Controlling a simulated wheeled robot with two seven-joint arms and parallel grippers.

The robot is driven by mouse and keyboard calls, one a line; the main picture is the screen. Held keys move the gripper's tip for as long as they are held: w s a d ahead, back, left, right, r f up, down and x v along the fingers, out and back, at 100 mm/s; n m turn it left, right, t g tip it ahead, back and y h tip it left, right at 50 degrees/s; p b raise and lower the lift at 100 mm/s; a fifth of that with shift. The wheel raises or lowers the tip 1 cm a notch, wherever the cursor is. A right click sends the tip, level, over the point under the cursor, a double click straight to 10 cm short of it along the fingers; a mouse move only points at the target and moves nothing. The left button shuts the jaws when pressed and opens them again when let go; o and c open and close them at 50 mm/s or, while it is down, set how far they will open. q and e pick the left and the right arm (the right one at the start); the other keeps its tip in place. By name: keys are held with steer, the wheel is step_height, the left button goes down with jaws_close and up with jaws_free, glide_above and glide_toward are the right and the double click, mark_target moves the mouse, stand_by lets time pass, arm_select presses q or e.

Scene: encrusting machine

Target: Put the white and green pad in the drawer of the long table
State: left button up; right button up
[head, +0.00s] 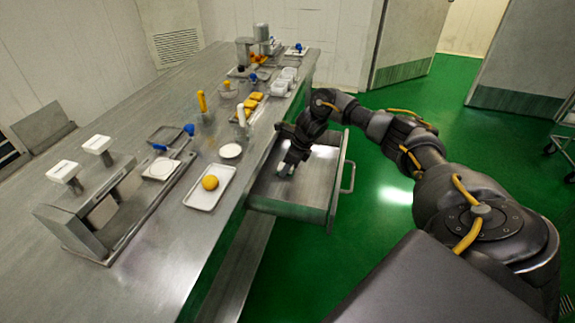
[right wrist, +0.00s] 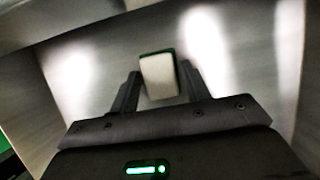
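The long table's drawer (head: 325,160) is pulled open on its right side. My right gripper (head: 287,168) reaches down into the drawer's left part. The white and green pad (right wrist: 158,76) is between its two fingertips in the right wrist view, lined up with them, white face showing and a green edge at the top. The fingers appear closed on its sides. In the head view only a small pale bit of the pad shows under the gripper. Whether it touches the drawer floor is unclear. My left gripper is not in view.
The long table (head: 150,260) carries a metal machine (head: 90,215), a white tray (head: 210,188) with an orange ball, and several containers and food items. The rest of the drawer looks empty. Green floor (head: 390,260) lies open to the right.

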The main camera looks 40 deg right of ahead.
steer(key=shift+o, duration=1.4)
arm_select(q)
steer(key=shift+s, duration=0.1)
arm_select(e)
steer(key=shift+r, duration=0.1)
steer(key=shift+r, duration=0.15)
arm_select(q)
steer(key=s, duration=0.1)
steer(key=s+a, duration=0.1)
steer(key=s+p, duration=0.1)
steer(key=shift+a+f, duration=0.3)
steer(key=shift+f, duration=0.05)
arm_select(e)
steer(key=v, duration=1.2)
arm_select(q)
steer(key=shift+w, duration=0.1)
